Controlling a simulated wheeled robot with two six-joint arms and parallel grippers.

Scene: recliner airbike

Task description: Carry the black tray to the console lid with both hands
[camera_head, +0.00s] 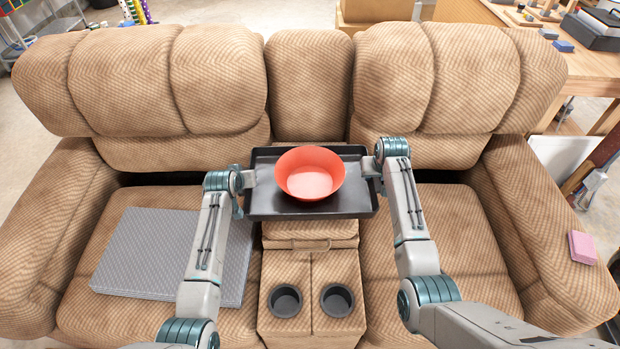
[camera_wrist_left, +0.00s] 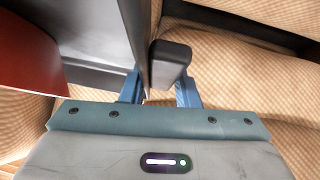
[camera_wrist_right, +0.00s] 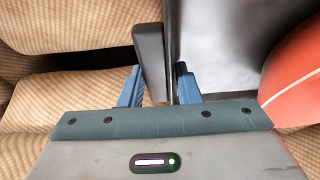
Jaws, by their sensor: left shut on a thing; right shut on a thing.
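The black tray (camera_head: 350,203) is at the middle of the recliner, over the back part of the centre console (camera_head: 310,232). A red-orange bowl (camera_head: 310,174) stands upright in it. My left gripper (camera_head: 243,181) is shut on the tray's left edge, and the left wrist view shows its fingers (camera_wrist_left: 160,88) on either side of the tray wall. My right gripper (camera_head: 372,166) is shut on the tray's right edge, with its fingers (camera_wrist_right: 160,85) around that wall in the right wrist view. The tray hides most of the console lid; I cannot tell whether it touches it.
Two cup holders (camera_head: 311,300) are at the console's front. A grey textured panel (camera_head: 150,255) lies on the left seat. A pink block (camera_head: 582,247) is on the right armrest. The backrests (camera_head: 310,85) rise behind the tray. The right seat (camera_head: 460,235) has free room beside my arm.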

